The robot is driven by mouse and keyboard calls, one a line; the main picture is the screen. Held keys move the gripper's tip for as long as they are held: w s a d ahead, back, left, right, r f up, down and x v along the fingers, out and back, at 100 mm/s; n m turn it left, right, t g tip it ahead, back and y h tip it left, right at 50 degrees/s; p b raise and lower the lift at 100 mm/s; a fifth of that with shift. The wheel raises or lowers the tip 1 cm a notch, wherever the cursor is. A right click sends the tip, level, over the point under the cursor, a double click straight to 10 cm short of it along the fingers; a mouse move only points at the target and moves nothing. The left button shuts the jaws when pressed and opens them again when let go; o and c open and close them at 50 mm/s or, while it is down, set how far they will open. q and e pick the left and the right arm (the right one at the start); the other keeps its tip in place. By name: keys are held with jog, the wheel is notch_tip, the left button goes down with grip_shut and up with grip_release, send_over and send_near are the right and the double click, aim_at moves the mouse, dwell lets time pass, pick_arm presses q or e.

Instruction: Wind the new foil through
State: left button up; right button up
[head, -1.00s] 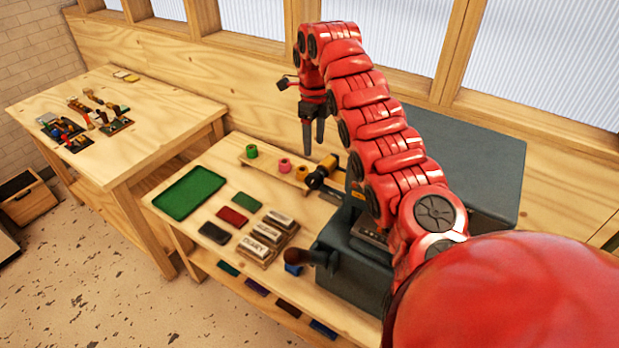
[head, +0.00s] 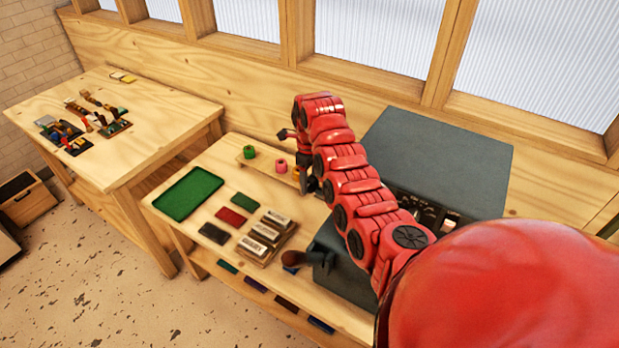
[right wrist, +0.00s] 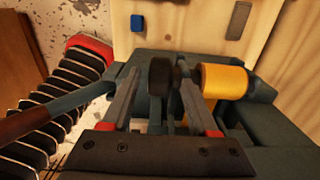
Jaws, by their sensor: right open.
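My right gripper (head: 304,178) reaches down at the left side of the grey-blue machine (head: 438,150). In the right wrist view my right gripper (right wrist: 160,72) is open, with a dark round knob (right wrist: 160,77) between or just beyond its fingertips; I cannot tell whether they touch. A gold foil roll (right wrist: 222,80) sits on the machine just right of the right finger. In the head view my arm hides that roll. A green roll (head: 249,152) and a pink roll (head: 281,165) stand on a wooden strip. My left gripper is not in view.
A lever with a dark handle (head: 306,258) sticks out at the machine's front. A green tray (head: 188,193), coloured pads (head: 231,216) and a wooden block of labelled pieces (head: 268,236) lie on the bench. Another table (head: 150,125) stands at left.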

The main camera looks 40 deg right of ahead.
grip_shut()
dwell(0.3)
jog(key=shift+a+f+t, duration=0.1)
jog(key=shift+a+t, duration=0.05)
jog(key=shift+t, duration=0.15)
jog(key=shift+s+f+t+y, duration=0.1)
jog(key=shift+s+t+y, duration=0.25)
jog(key=shift+t, duration=0.35)
jog(key=shift+d+t+y, duration=0.2)
jog(key=shift+t+y, duration=0.25)
jog(key=shift+t, duration=0.45)
grip_release()
